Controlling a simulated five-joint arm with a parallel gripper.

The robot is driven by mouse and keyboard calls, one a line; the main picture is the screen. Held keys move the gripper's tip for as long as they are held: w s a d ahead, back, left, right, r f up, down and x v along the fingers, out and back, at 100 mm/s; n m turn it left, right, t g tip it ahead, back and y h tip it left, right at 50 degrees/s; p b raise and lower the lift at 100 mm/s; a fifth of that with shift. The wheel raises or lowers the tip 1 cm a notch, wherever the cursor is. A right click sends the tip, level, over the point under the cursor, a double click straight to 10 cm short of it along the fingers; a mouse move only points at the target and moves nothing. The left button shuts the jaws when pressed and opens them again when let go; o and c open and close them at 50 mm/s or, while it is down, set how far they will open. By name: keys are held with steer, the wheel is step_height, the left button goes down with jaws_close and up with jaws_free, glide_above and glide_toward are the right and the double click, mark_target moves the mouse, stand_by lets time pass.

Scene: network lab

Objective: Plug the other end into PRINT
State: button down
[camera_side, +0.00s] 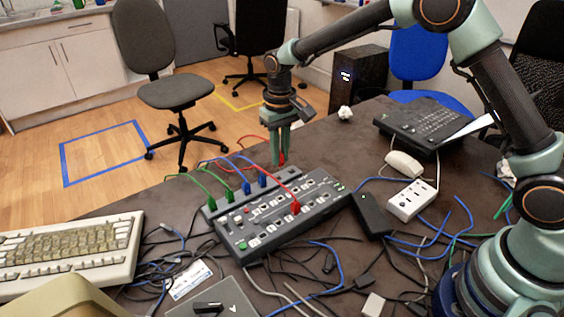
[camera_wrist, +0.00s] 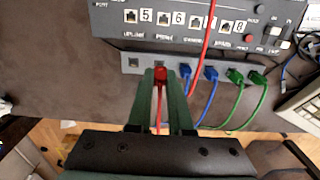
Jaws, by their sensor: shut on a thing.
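My gripper (camera_side: 281,160) is shut on a red plug (camera_wrist: 160,74) at one end of a red cable (camera_side: 256,165). In the side view it points down behind the right part of a narrow grey port strip (camera_side: 285,178). The cable's other red plug (camera_side: 296,208) sits in the grey switch box (camera_side: 252,245).
Blue plugs (camera_wrist: 212,73) and green plugs (camera_wrist: 257,77) fill the strip ports beside mine. The leftmost port (camera_wrist: 133,62) is empty. A keyboard (camera_side: 75,245), black adapter (camera_side: 371,215), white power strip (camera_side: 412,198) and tangled cables lie around the box.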

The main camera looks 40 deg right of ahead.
step_height(320, 180, up, 3)
glide_above(295, 192)
steer(key=shift+s+a+f, duration=0.1)
steer(key=shift+s+f, duration=0.05)
steer(key=shift+f, duration=1.05)
steer(key=shift+s+a+f, duration=0.1)
steer(key=shift+f, duration=1.05)
steer(key=shift+d+f, duration=0.1)
steer(key=shift+f, duration=0.8)
stand_by(2.1)
steer(key=c, duration=0.8)
jaws_free()
steer(key=shift+o, duration=0.2)
